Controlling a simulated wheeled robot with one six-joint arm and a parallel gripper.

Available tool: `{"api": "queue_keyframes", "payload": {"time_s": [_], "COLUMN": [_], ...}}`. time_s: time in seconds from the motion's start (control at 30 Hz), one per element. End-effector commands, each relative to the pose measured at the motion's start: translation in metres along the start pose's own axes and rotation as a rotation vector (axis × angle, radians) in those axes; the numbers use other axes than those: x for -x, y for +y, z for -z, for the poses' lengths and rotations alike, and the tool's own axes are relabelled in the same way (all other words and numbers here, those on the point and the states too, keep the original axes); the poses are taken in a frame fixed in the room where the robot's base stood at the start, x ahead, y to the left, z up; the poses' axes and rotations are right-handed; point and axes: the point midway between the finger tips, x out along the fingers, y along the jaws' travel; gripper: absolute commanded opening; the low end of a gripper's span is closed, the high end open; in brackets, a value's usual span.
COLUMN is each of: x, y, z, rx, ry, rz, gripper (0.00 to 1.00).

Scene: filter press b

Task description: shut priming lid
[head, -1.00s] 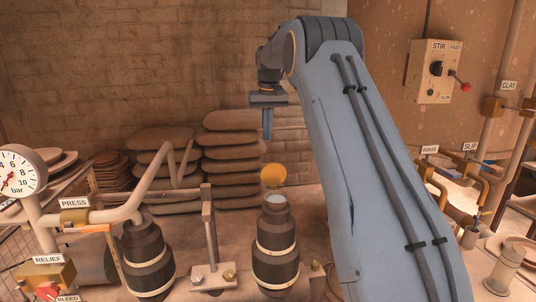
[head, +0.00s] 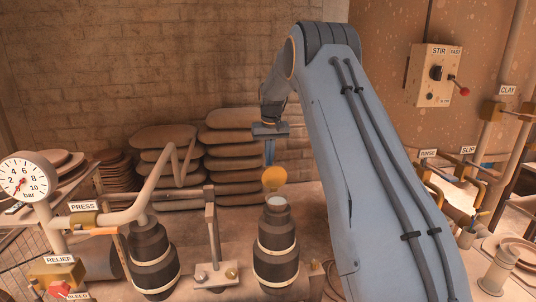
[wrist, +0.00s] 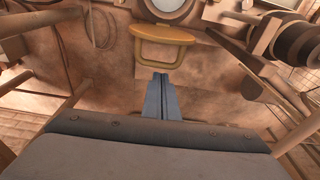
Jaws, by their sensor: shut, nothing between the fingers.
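The priming lid (head: 274,179) is a yellow disc standing open, tilted up at the back of the round mouth (head: 277,201) of the dark priming vessel (head: 276,245). In the wrist view the lid (wrist: 160,50) shows as a yellow plate with a bar, just beyond my fingertips, and the pale mouth (wrist: 168,8) is cut by the top edge. My gripper (head: 269,163) is shut and empty, pointing down just behind and above the lid. In the wrist view its fingers (wrist: 160,77) are together. A small gap seems to separate them from the lid; contact cannot be told for sure.
An upright post with a bracket (head: 212,235) and a second dark vessel (head: 152,255) stand to the left. Stacked slabs (head: 232,155) lie behind. A pipe labelled PRESS (head: 130,214) and a gauge (head: 24,178) are at far left.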

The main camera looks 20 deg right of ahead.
Motion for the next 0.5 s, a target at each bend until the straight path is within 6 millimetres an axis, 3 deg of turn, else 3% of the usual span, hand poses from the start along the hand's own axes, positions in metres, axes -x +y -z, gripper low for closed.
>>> {"api": "queue_keyframes", "payload": {"time_s": [0.5], "x": [0.0032], "y": [-0.0001], "z": [-0.0074], "rx": [0.0], "ry": [0.002], "rz": [0.0], "gripper": [0.0]}}
